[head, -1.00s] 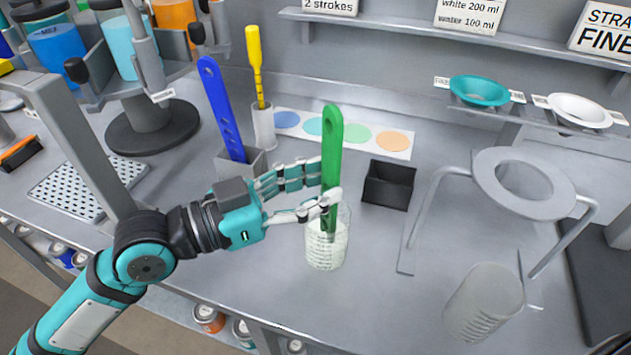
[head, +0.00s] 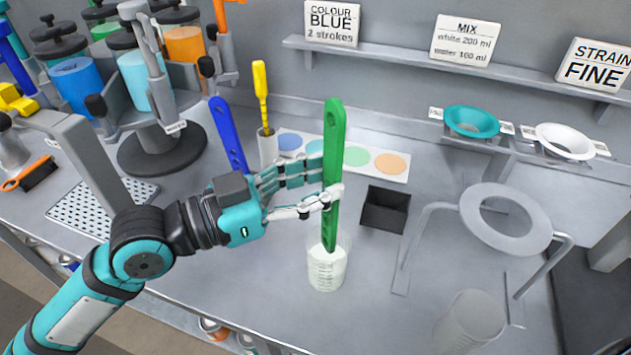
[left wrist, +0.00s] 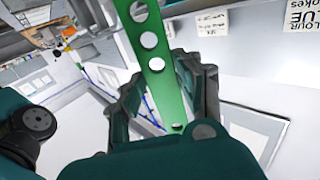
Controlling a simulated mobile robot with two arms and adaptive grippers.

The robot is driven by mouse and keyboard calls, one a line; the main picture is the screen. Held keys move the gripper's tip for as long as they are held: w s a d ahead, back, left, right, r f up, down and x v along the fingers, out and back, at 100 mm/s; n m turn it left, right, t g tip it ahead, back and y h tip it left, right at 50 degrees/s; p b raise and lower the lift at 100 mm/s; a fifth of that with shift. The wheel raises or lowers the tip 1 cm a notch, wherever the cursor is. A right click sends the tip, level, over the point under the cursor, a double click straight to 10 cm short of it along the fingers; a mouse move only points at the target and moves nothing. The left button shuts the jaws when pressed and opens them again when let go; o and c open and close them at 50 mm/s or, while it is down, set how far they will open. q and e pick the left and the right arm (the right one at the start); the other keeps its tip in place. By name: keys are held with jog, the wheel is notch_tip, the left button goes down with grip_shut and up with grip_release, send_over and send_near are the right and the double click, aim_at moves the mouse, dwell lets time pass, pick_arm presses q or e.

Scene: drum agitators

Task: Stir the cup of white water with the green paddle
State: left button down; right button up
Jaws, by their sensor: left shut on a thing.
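The green paddle (head: 334,150) is upright in my left gripper (head: 333,194), which is shut on its middle. In the left wrist view the green paddle (left wrist: 152,60), with its row of holes, runs between the fingers of the left gripper (left wrist: 178,125). A clear cup with white liquid (head: 327,270) stands on the bench below the gripper. The paddle's lower end is within the upper part of the cup in the picture; I cannot tell whether it touches the liquid. My right gripper is not in view.
A blue paddle (head: 228,135) and a yellow tool (head: 261,95) stand in holders behind the left gripper. A dark open box (head: 385,209) is right of the cup. A ring stand (head: 505,218) and a clear beaker (head: 470,320) are farther right. The bench in front is clear.

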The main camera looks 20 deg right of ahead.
aim_at(330, 136)
pick_arm(q)
jog(key=shift+r+p, duration=2.55)
jog(key=shift+r, duration=0.9)
